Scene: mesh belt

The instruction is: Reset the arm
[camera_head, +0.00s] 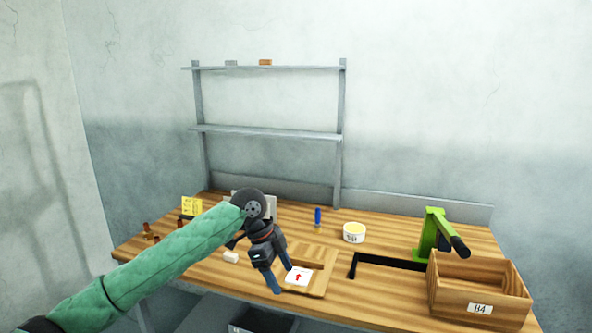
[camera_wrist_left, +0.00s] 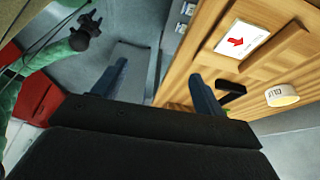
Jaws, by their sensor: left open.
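My left arm, in a green sleeve, reaches in from the left in the head view. Its gripper (camera_head: 281,280) is open and empty, its blue fingers pointing down near the table's front edge. It is beside a wooden board with a white card (camera_head: 298,277) bearing a red arrow. In the left wrist view the two blue fingers of the gripper (camera_wrist_left: 160,92) stand wide apart with nothing between them. The card (camera_wrist_left: 241,38) shows at the upper right there. In the wrist view a green arm with a dark gripper (camera_wrist_left: 86,32) shows at the upper left, its jaws unclear.
The wooden table (camera_head: 350,300) carries a wooden box marked H4 (camera_head: 470,308), a green press (camera_head: 432,236), a white tub (camera_head: 354,233), a blue-handled tool (camera_head: 318,217) and a white block (camera_head: 231,257). A grey shelf rack (camera_head: 265,131) stands behind. A yellow sign (camera_head: 191,206) stands at left.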

